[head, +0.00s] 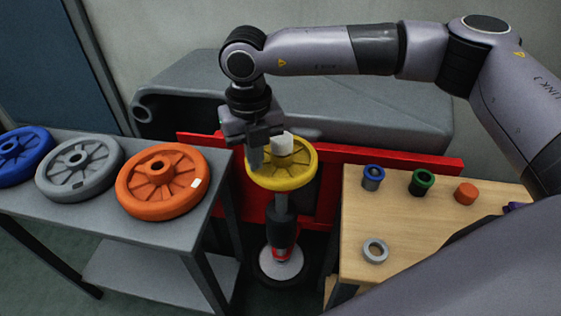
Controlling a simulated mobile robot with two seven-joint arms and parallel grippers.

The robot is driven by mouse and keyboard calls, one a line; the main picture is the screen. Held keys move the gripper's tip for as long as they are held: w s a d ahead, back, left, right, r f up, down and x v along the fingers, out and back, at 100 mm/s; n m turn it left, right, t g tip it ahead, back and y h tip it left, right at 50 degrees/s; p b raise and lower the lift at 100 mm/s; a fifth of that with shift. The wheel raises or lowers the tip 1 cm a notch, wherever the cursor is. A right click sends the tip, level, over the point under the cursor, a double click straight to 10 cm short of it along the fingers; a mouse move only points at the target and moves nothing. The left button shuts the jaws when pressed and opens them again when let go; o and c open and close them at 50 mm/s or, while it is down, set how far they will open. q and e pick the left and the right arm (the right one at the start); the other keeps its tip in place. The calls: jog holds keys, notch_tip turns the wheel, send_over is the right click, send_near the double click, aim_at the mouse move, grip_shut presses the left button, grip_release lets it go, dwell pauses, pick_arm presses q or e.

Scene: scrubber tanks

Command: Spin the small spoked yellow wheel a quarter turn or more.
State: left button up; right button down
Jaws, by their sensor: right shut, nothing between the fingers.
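The small spoked yellow wheel (294,178) lies flat on top of an upright post between the two tables. A white block-like piece (283,144) stands up from its middle. My right gripper (256,160) points down at the wheel's left side, with its fingertips at or just inside the rim. It is shut with nothing held. Whether the fingers touch a spoke or the rim cannot be told. The gripper hides the left part of the wheel. My left gripper is not in view.
A grey table (90,217) at left holds orange (137,203), grey (60,190) and blue (12,170) wheels. A wooden table (420,225) at right holds several small rings and caps. A red bar (390,160) and a grey tank body (380,105) stand behind the wheel.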

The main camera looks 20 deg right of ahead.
aim_at(279, 180)
jog(key=shift+f+b, duration=0.55)
jog(key=shift+f, duration=0.1)
dwell(0.3)
jog(key=shift+s+d, duration=0.35)
jog(key=shift+s, duration=0.4)
jog(key=shift+s+d+b, duration=0.3)
jog(key=shift+s+d, duration=0.25)
jog(key=shift+s, duration=0.1)
jog(key=shift+s+d, duration=0.5)
jog(key=shift+d, duration=0.15)
